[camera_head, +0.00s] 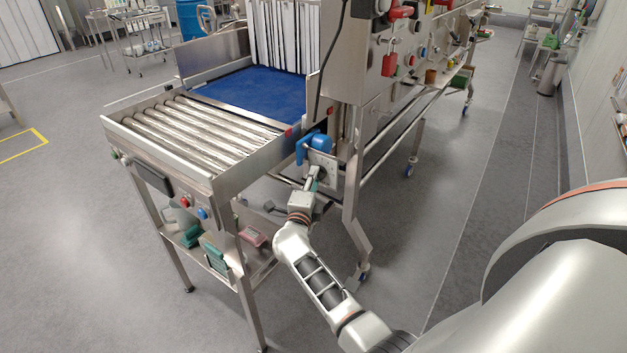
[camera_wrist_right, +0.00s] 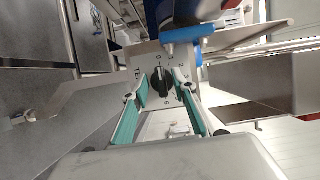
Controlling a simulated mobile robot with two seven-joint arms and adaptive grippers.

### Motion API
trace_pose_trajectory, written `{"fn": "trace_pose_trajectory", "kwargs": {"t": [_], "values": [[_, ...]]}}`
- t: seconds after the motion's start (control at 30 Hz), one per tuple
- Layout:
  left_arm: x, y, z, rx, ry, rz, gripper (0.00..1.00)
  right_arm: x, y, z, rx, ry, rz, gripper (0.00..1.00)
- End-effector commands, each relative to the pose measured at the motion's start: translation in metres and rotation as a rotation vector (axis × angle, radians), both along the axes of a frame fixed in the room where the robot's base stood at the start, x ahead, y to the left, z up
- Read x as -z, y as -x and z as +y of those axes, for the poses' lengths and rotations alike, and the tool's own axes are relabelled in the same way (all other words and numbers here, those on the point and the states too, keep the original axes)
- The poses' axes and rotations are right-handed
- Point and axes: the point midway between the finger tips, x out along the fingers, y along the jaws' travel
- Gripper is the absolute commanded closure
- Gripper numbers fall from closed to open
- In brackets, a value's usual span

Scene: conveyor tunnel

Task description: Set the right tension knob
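The tension knob (camera_wrist_right: 160,82) is a black pointer knob on a pale metal plate with small marks around it, in the middle of the wrist view. The plate (camera_head: 325,163) shows in the head view below a blue motor-like part at the conveyor's right side; I cannot make out the knob there. My right gripper (camera_head: 314,178) is at the plate. In the wrist view its two teal-padded fingers (camera_wrist_right: 161,88) are open, one on each side of the knob, with gaps visible; contact is not shown. My left gripper is not in view.
The roller conveyor (camera_head: 190,130) and blue belt (camera_head: 255,93) lie left of the plate. A blue part (camera_head: 318,141) sits just above it. A steel frame leg (camera_head: 352,205) stands close to the right of my gripper. Floor (camera_head: 440,170) farther right is clear.

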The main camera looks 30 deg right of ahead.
Motion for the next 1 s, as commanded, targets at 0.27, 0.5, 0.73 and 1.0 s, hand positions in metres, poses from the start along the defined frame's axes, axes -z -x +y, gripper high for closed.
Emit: {"fn": "trace_pose_trajectory", "kwargs": {"t": [0.27, 0.5, 0.73, 1.0], "values": [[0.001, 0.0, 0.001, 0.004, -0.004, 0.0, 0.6, 0.0, 0.005, 0.005, -0.001, -0.001, -0.001, 0.73], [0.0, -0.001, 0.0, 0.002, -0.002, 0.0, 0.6, 0.0, 0.031, 0.031, 0.0, -0.002, -0.001, 0.73], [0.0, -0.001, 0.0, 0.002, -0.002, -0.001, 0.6, -0.001, 0.05, 0.05, -0.001, -0.001, -0.001, 0.73], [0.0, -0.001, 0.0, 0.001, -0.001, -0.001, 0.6, -0.001, 0.053, 0.053, 0.0, 0.001, -0.001, 0.73]]}}
